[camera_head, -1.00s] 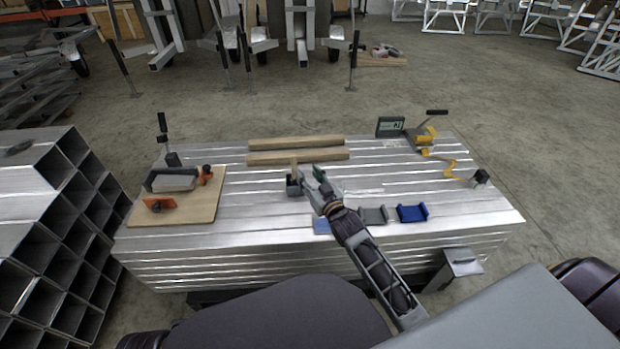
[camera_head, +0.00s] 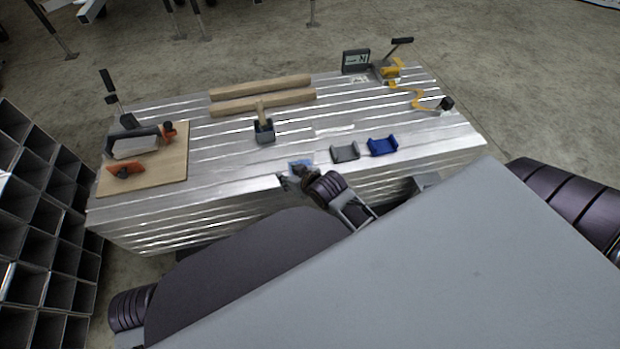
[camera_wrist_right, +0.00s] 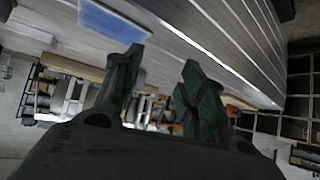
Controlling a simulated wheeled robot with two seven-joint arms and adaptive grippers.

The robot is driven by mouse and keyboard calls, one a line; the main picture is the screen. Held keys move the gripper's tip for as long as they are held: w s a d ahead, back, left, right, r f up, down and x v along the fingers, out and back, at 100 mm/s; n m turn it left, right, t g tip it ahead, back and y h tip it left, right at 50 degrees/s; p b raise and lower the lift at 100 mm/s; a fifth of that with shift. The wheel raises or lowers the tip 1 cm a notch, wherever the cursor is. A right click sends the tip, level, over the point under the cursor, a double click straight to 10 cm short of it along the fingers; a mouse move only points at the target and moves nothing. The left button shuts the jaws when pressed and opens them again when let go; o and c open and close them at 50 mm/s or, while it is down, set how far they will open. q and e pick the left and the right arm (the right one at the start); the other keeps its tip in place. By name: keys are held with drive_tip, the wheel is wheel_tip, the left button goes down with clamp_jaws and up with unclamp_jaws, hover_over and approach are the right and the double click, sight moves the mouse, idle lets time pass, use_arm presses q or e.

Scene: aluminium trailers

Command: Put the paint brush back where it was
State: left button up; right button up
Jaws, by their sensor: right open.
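The paint brush (camera_head: 261,110) shows as a light wooden handle standing up out of a small dark grey holder (camera_head: 265,137) in the middle of the metal table (camera_head: 225,165). Its bristles are hidden inside the holder. My right gripper (camera_head: 288,181) is at the table's front edge, in front of the holder and apart from it, beside a flat blue pad (camera_head: 301,166). In the wrist view the two dark fingers (camera_wrist_right: 163,68) are apart with nothing between them, and the blue pad (camera_wrist_right: 115,17) lies beyond them. My left gripper is not in view.
A grey bracket (camera_head: 345,153) and a blue bracket (camera_head: 382,147) sit right of the pad. Two wooden bars (camera_head: 262,95) lie behind the holder. A board (camera_head: 168,172) with tools is at the left; a display (camera_head: 356,60) and yellow clamp (camera_head: 390,72) are back right.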

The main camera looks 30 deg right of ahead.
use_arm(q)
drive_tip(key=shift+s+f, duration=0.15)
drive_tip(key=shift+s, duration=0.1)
use_arm(e)
drive_tip(key=s+a+f+n+g, duration=0.1)
drive_tip(key=s+g, duration=0.5)
drive_tip(key=s, duration=1)
drive_tip(key=shift+s+a+f+g, duration=0.3)
drive_tip(key=shift+a+f, duration=0.35)
drive_tip(key=shift+a, duration=0.05)
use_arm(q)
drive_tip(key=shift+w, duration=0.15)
